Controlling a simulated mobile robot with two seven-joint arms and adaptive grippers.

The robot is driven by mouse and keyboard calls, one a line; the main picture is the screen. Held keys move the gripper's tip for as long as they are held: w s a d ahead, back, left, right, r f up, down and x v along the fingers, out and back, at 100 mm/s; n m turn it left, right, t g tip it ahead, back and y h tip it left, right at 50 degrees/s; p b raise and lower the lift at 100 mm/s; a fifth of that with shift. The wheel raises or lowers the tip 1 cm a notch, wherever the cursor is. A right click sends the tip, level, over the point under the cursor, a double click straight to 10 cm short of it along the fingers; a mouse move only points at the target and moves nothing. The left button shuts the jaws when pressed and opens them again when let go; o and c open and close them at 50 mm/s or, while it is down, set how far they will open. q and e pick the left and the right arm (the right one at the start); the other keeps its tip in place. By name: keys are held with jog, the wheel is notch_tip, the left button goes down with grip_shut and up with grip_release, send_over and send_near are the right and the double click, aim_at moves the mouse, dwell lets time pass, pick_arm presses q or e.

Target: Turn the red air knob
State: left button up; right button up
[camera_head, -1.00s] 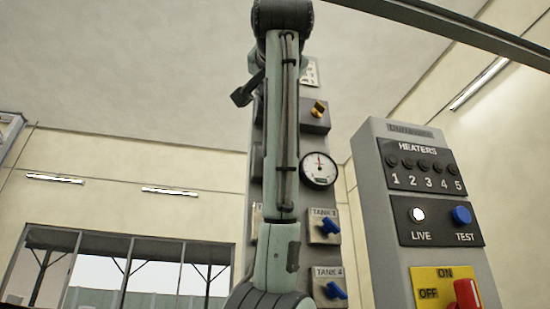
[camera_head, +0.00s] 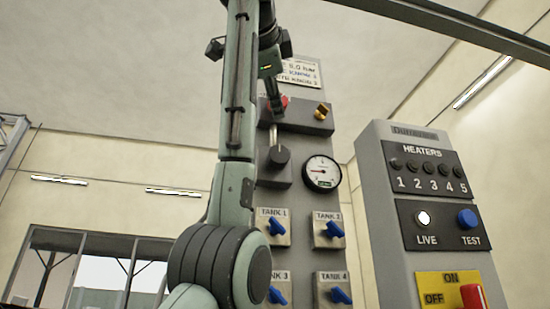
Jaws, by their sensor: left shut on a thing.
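The red air knob (camera_head: 284,101) is on the upper grey block of the tall panel (camera_head: 308,152), mostly hidden behind my left gripper. My left gripper (camera_head: 275,105) comes down from above and is shut on the red knob. My right gripper is not in view.
A dark lever handle (camera_head: 278,156) is below the red knob. Blue tank valves (camera_head: 334,229) sit lower on the panel. A grey heater console (camera_head: 385,210) with a red switch (camera_head: 472,296) stands at the right. My left arm covers the panel's left side.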

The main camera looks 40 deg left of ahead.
pick_arm(q)
jog(key=shift+r+m+g+p, duration=0.1)
jog(key=shift+m+g+p, duration=0.3)
jog(key=shift+m, duration=0.6)
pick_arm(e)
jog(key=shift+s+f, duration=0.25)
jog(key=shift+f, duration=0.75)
pick_arm(q)
jog(key=o, duration=1.2)
jog(key=shift+c, duration=0.2)
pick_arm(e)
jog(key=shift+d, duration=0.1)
pick_arm(q)
jog(key=v, duration=1.2)
jog(key=shift+a+r, duration=0.1)
